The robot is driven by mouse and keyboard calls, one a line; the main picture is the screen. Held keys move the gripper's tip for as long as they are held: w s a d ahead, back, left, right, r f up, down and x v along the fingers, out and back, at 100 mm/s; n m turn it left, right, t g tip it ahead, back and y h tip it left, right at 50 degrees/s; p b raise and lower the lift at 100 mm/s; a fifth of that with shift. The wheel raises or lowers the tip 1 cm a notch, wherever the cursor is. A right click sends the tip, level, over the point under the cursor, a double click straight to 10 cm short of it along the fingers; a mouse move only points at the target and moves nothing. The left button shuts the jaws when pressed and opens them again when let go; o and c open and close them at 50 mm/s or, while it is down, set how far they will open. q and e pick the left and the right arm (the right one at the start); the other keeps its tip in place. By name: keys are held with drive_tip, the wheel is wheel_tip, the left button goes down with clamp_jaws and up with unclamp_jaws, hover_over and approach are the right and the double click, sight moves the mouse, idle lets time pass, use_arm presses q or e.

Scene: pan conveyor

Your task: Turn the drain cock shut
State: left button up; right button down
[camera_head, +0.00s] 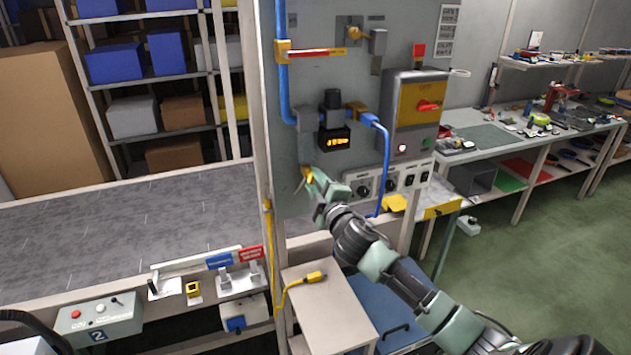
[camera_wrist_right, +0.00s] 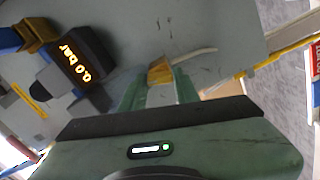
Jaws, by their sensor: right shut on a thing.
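The drain cock is a small yellow fitting (camera_head: 309,173) low on the grey panel (camera_head: 330,210), below the pressure display. In the right wrist view its yellow body (camera_wrist_right: 160,71) sits between the green fingers, with a thin pale tube or lever reaching out to the right. My right gripper (camera_head: 311,181) is shut on it; the fingers cover part of it in the head view. I cannot tell its exact turn angle. My left gripper is not in view.
The pressure display (camera_wrist_right: 76,70) reads 0.0 bar. A blue hose (camera_head: 386,165) hangs just right of my right gripper. A small table (camera_head: 325,310) with a yellow connector stands below.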

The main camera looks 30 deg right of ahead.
drive_tip(key=shift+n+p, duration=0.35)
drive_tip(key=shift+n, duration=1.55)
drive_tip(key=c, duration=1)
unclamp_jaws()
drive_tip(key=shift+c, duration=0.2)
drive_tip(key=shift+s, duration=0.1)
drive_tip(key=shift+s+f, duration=0.15)
drive_tip(key=shift+s, duration=0.1)
drive_tip(key=b+v, duration=0.2)
drive_tip(key=v, duration=0.5)
drive_tip(key=shift+b, duration=0.4)
